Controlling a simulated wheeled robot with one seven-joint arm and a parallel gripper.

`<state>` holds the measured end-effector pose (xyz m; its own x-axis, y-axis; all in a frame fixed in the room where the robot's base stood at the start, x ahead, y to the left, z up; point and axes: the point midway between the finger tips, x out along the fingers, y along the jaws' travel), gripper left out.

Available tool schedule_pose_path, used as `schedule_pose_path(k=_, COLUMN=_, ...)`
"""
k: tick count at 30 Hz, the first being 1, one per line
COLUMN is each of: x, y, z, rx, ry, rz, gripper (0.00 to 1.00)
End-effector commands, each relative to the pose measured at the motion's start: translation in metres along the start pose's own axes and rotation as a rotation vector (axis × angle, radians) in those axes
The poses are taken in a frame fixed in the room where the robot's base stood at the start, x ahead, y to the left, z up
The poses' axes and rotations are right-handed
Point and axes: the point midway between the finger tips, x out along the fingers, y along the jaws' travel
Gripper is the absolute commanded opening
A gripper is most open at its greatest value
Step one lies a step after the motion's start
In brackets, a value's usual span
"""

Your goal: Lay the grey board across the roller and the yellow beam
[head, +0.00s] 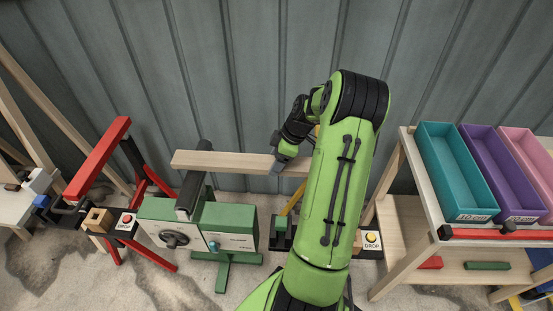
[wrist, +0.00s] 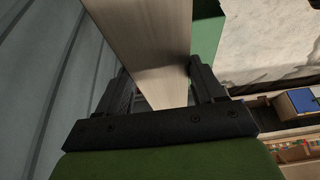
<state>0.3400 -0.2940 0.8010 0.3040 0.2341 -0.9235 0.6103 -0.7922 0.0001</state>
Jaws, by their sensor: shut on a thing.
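The board (head: 225,161) looks pale beige-grey and is held roughly level, running left from my gripper (head: 282,164). In the head view its left part crosses over the dark roller (head: 188,196) on the green machine. I cannot tell whether it touches the roller. My gripper is shut on the board near its right end. In the wrist view the board (wrist: 150,45) runs between the two fingers (wrist: 158,75) and away. The yellow beam (head: 293,200) shows only in part, low beside my arm, which hides the rest of it and the board's right end.
The green machine (head: 229,219) stands below the board. A red trestle (head: 98,155) is at the left. A wooden bench (head: 408,168) with teal (head: 455,165), purple and pink bins stands at the right. A corrugated grey wall (head: 235,70) is close behind.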

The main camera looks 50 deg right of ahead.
Motion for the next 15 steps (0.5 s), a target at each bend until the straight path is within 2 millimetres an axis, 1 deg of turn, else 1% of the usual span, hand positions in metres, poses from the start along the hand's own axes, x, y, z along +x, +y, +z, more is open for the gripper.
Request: schedule_pose_path(k=15, x=0.0096, y=0.0002, z=0.0036, rx=-0.001, ry=0.0, rz=0.001, gripper=0.19)
